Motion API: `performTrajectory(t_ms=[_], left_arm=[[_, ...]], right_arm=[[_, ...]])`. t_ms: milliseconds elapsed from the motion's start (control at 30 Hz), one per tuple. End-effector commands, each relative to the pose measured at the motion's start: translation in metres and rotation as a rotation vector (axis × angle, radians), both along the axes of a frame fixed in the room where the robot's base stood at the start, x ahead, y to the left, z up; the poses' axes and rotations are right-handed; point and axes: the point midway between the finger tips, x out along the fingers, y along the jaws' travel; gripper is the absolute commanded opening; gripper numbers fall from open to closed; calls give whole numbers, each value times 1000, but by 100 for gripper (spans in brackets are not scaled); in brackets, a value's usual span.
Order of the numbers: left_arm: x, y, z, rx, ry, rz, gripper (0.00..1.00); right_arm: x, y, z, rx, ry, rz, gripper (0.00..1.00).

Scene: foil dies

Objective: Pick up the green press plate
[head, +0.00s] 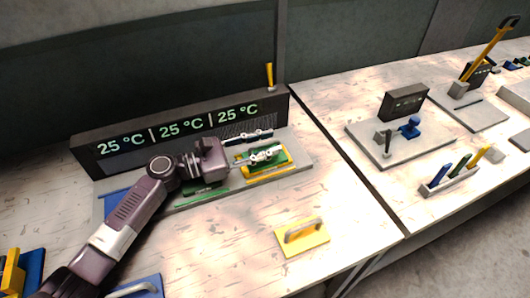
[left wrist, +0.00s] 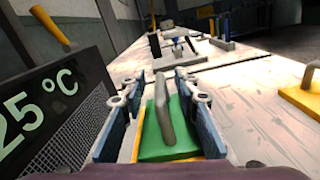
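The green press plate (head: 281,159) lies on the grey heater base below the display, on a yellow-edged spot. It also shows in the left wrist view (left wrist: 152,149), with its grey bar handle (left wrist: 165,108) standing up. My left gripper (head: 268,145) reaches over the plate from the left and hides part of it. In the left wrist view its two blue-grey fingers (left wrist: 162,112) are apart, one on each side of the handle, with visible gaps. The gripper is open and empty. My right gripper is not in view.
The temperature display (head: 182,130) stands close behind my left gripper. A yellow plate with a handle (head: 315,240) lies in front on the table, and a blue plate (head: 146,286) lies at the lower left. A second table (head: 350,89) stands at right across a gap.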

Motion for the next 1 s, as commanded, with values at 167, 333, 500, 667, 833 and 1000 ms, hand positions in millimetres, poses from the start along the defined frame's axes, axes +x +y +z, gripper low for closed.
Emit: performTrajectory(t_ms=[167, 333, 500, 667, 833, 1000], left_arm=[[0, -1, 0, 0, 0, 0, 29], [0, -1, 0, 0, 0, 0, 17], [0, -1, 0, 0, 0, 0, 0], [0, -1, 0, 0, 0, 0, 0], [0, -1, 0, 1, 0, 0, 0], [1, -1, 2, -3, -2, 0, 0]], right_arm=[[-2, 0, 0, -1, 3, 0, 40], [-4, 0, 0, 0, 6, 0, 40], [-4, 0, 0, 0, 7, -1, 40], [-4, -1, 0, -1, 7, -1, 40], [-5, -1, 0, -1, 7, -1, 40], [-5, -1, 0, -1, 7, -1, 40]])
